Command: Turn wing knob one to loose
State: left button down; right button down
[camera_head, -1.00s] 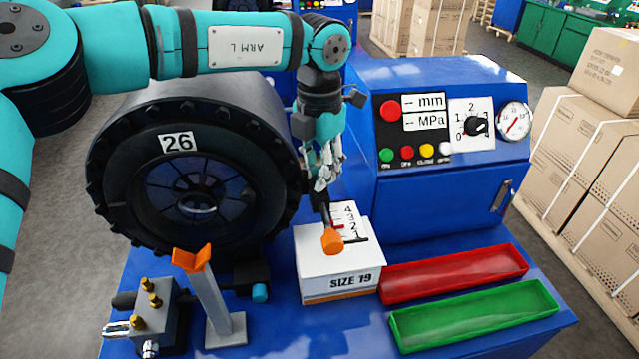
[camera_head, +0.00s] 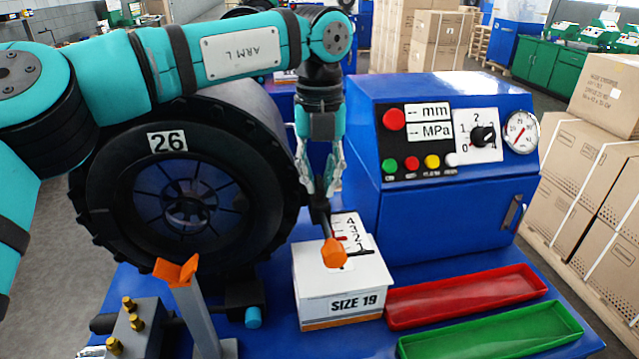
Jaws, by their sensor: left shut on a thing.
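My left gripper (camera_head: 321,188) points down, its fingers shut at the upper end of a dark piece (camera_head: 323,215). This dark piece runs down to an orange end (camera_head: 334,253) in front of a small white scale plate (camera_head: 350,226) numbered 1 to 4. A red mark and a black pointer show by the scale, the pointer low near 1. The fingers hide the part they hold, and I cannot tell whether it is wing knob one. No loose or tight marking is readable. My right gripper is out of view.
A white SIZE 19 box (camera_head: 340,285) stands below the orange end. The black wheel numbered 26 (camera_head: 190,190) is close left of the gripper. A blue control cabinet (camera_head: 450,205) is at right, with red (camera_head: 465,297) and green (camera_head: 490,333) trays before it. An orange-topped stand (camera_head: 177,272) is front left.

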aim_at(319, 182)
pick_arm(q)
jog(key=shift+r+n, duration=0.1)
jog(key=shift+n, duration=0.4)
jog(key=c, duration=1.4)
grip_release()
jog(key=shift+o, duration=0.2)
notch_tip(319, 182, up, 12)
